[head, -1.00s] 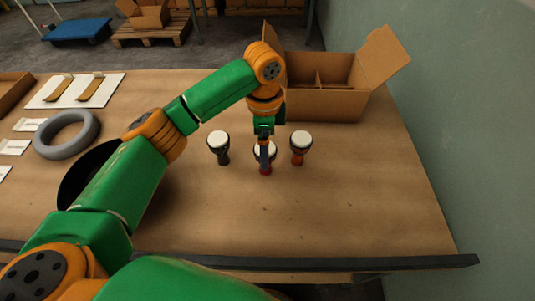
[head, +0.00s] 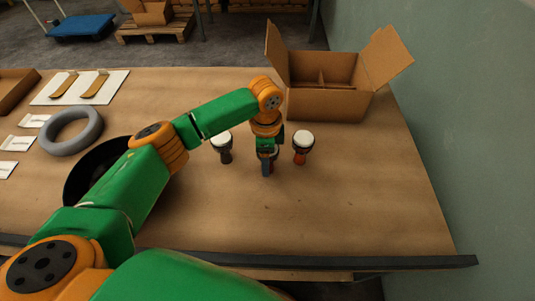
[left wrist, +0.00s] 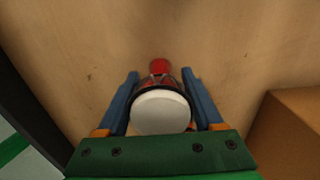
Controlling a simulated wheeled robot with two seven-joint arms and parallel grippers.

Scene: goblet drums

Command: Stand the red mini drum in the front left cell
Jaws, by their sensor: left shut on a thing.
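The red mini drum (left wrist: 160,112), with a white head and a red foot, is between the two blue fingers of my left gripper (left wrist: 160,92) in the left wrist view. The gripper is shut on it. In the head view my left gripper (head: 267,168) points down at the table and hides most of the drum. I cannot tell whether its foot touches the table. The open cardboard box (head: 325,105) with inner dividers stands behind it to the right; its front wall hides the floors of the front cells. My right gripper is not in view.
A dark drum (head: 222,147) stands left of the gripper and an orange-brown footed drum (head: 302,147) right of it, both close by. The box flaps stand up and outward. A grey ring (head: 72,130) and a black bowl (head: 88,178) lie left. The front right table is clear.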

